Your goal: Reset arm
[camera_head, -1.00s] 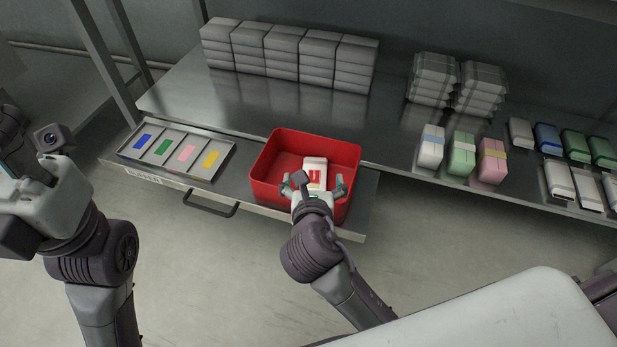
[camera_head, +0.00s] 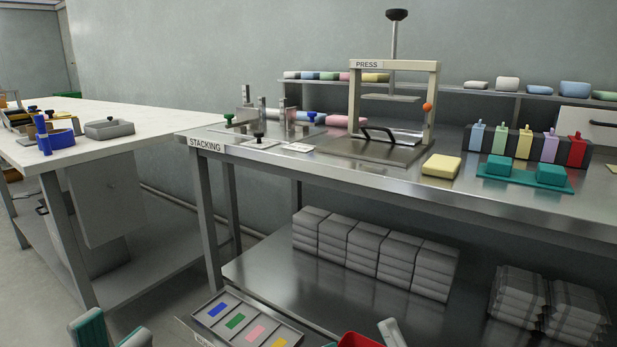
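My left gripper (camera_head: 110,330) shows at the bottom left edge. Its two teal-padded fingers stand apart with nothing visible between them.
A steel table marked STACKING (camera_head: 205,145) carries a press (camera_head: 395,85), a yellow block (camera_head: 441,166) and teal blocks (camera_head: 551,174). Grey stacks (camera_head: 375,250) fill its lower shelf. A tray with coloured patches (camera_head: 250,322) is below. A white-topped bench (camera_head: 120,150) stands left.

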